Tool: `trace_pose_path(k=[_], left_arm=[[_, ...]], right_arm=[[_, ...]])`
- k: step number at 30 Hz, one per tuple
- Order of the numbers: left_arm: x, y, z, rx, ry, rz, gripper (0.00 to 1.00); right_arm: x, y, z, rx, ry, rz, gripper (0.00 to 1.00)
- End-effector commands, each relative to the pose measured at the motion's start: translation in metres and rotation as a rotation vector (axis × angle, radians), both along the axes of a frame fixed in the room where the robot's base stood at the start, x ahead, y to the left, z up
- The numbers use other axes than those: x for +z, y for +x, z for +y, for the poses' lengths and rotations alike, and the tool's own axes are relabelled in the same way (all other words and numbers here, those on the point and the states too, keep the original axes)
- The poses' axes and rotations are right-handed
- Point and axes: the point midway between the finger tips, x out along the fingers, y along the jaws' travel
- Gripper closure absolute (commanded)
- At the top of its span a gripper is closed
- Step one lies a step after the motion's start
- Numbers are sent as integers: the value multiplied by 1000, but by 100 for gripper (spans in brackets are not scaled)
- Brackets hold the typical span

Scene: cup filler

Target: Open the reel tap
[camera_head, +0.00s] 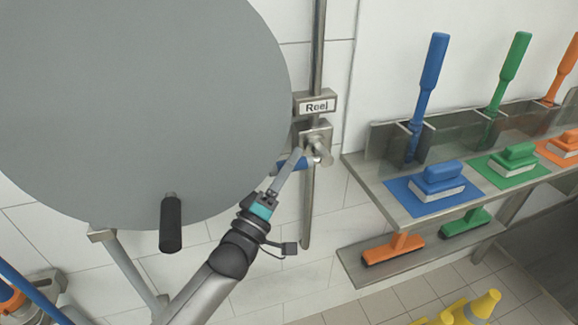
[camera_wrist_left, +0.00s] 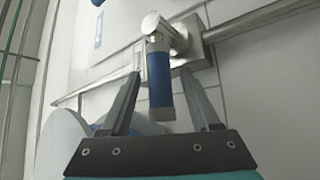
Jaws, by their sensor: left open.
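The reel tap (camera_head: 317,146) is a metal valve on a vertical wall pipe, just below a plate marked "Reel" (camera_head: 316,105). Its blue-sleeved handle (camera_head: 288,165) points left, across the line of the pipe. In the left wrist view the blue handle (camera_wrist_left: 160,82) points towards the gripper from the metal valve body (camera_wrist_left: 188,45). My left gripper (camera_head: 297,156) is at the handle and partly covers it in the head view. In the wrist view its two fingers (camera_wrist_left: 162,76) are open, one on each side of the handle, with visible gaps. My right gripper is not in view.
A large grey reel disc (camera_head: 140,90) with a black knob (camera_head: 171,224) fills the left, close to the tap. A metal shelf (camera_head: 400,215) with coloured brushes stands to the right. Yellow cones (camera_head: 484,304) stand on the floor at the lower right.

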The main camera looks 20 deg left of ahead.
Motion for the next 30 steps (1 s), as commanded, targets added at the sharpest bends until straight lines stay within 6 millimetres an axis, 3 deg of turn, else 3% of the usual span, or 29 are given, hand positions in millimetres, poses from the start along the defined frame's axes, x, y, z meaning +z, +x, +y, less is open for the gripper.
trace_pose_path(k=[7,23,30], left_arm=[[0,0,0,0,0,1,38],[0,0,0,0,0,0,98],[0,0,0,0,0,0,100]], right_arm=[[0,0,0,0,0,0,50],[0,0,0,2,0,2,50],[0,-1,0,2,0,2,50]])
